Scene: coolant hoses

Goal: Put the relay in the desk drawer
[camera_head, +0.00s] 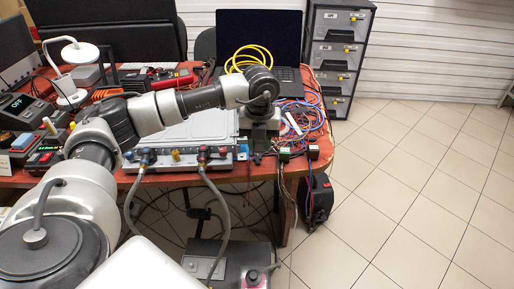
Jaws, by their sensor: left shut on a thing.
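My left gripper (259,156) points down at the front edge of the red desk, right of the grey panel. It is shut on a small dark thing, which looks like the relay; the fingers and arm mostly hide it. A grey drawer unit (361,60) with several labelled drawers and yellow marks on their fronts stands behind the desk at the right. Its drawers look shut. I cannot see any other desk drawer. My right gripper is not in view.
The red desk (180,181) is crowded. A green-topped block (284,154) and a small black block (313,152) sit at its front right corner. Tangled wires (309,112), a laptop (262,35) and a yellow hose (247,57) lie behind. The tiled floor (430,190) at right is clear.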

